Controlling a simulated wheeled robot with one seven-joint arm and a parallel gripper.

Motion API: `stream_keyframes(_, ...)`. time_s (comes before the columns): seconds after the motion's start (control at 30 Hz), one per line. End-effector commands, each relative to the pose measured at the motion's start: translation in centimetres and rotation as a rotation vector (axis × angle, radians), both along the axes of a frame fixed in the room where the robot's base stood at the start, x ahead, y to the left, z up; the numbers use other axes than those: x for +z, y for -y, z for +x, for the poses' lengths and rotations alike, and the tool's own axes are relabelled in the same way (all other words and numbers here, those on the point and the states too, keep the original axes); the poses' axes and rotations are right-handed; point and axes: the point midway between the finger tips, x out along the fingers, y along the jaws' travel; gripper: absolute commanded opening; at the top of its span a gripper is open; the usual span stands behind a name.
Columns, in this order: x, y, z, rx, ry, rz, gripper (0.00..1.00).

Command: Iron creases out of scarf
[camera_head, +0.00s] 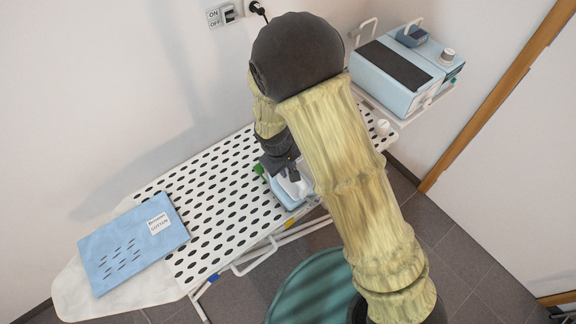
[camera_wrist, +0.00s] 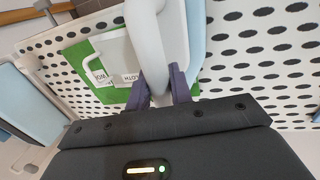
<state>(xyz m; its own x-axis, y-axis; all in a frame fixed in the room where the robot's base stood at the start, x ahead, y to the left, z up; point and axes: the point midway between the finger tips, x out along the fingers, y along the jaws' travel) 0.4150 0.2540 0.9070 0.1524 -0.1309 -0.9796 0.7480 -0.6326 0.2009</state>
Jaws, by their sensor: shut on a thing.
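A light blue folded scarf (camera_head: 133,240) lies on the far left of the ironing board (camera_head: 218,205). It bears several dark crease marks and a white label reading COTTON. My gripper (camera_head: 290,172) is near the board's right part. In the wrist view my gripper (camera_wrist: 165,88) has its purple-grey fingers shut on the pale handle (camera_wrist: 148,45) of what looks like the iron. A light blue and white body (camera_head: 290,192), probably the iron, shows under my gripper, partly hidden by my arm.
A green pad (camera_wrist: 75,62) with a lettered white piece lies on the board near my gripper. A light blue unit (camera_head: 400,75) stands on the rack at the board's right end. An ON/OFF wall switch (camera_head: 229,14) is behind. The board's middle is clear.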

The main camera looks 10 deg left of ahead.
Motion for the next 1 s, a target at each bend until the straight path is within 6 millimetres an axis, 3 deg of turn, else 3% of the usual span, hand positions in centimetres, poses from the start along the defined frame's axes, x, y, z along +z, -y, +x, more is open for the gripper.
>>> stream_keyframes(0.47, -0.3, 0.3, 0.4, -0.006, 0.002, 0.001, 0.0)
stream_keyframes(1.0, -0.1, 1.9, 2.8, -0.004, 0.001, 0.001, 0.0)
